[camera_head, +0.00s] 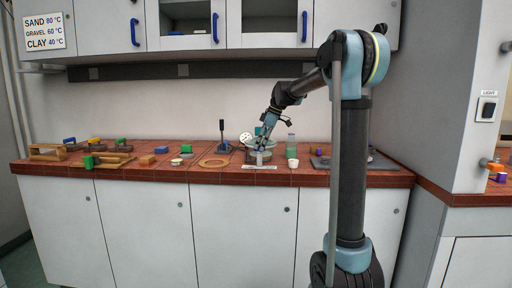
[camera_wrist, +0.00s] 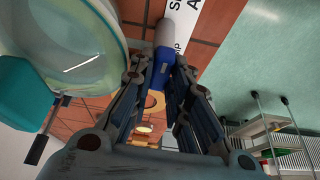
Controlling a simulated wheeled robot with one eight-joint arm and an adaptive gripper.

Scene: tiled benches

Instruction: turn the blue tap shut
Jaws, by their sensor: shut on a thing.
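My gripper (camera_head: 261,147) reaches down to the bench near its front edge, in the middle of the head view. In the wrist view my gripper (camera_wrist: 164,62) has its fingers closed on both sides of a blue part with a grey rounded end, which looks like the blue tap (camera_wrist: 162,69). The blue part sits between the fingertips, beside a white printed strip (camera_wrist: 187,22) on the tiles. The fingers hide some of it, and I cannot tell how far it is turned. In the head view the blue colour is too small to make out.
A clear round vessel (camera_wrist: 85,50) with a teal part (camera_wrist: 22,95) stands close left of my gripper in the wrist view.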

